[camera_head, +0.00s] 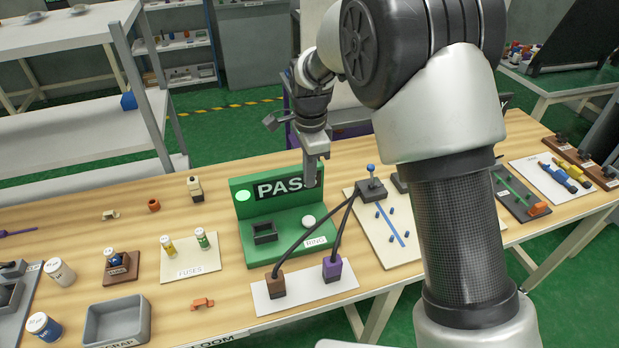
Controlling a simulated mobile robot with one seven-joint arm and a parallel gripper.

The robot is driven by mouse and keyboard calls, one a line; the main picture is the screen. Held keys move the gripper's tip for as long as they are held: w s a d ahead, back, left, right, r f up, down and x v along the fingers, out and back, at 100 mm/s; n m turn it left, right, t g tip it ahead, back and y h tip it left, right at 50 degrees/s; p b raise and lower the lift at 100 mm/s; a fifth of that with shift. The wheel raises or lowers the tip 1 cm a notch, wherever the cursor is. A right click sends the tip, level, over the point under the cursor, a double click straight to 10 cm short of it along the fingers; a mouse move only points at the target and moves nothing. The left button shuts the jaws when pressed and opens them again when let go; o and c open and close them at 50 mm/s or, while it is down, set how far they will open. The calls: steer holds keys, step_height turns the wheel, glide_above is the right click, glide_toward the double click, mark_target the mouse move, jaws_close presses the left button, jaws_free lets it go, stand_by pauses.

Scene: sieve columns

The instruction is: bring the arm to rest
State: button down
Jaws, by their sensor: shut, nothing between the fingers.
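My gripper (313,176) points down in front of the green stand with the "PASS" sign (243,183). Its fingers are together and nothing shows between them. It appears to be above the table (120,240), and I cannot tell how far it is from the sign. My arm rises at the right of the picture, bends at the top and reaches left to the gripper. The arm hides part of the table's right half.
Near the gripper are a white ball button (308,221), a grey joystick box (371,190) with black cables, and a fuse board (190,258). A grey scrap tray (117,322) sits at the front left. White shelving (80,90) stands behind the table.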

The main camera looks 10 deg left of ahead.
stand_by(0.4)
steer(key=s+d+r+n+t+p, duration=0.1)
steer(key=s+d+r+n, duration=0.15)
steer(key=d+r, duration=0.35)
steer(key=s+d+r+n+t+p, duration=0.1)
steer(key=s+d+r+n, duration=0.2)
steer(key=r, duration=0.5)
steer(key=s+d+r+n+t+p, duration=0.1)
steer(key=s+d+r+p, duration=0.1)
steer(key=s+d+r, duration=0.3)
steer(key=s+d+r+n+t+p, duration=0.1)
steer(key=s+d+r+n, duration=0.2)
steer(key=s, duration=0.4)
steer(key=s+d+r+n+t+p, duration=0.1)
steer(key=s+d+r+n, duration=0.2)
steer(key=s+d, duration=0.3)
steer(key=shift+s+r+p, duration=0.2)
steer(key=shift+s+p, duration=0.1)
steer(key=shift+s, duration=0.45)
steer(key=shift+d, duration=0.1)
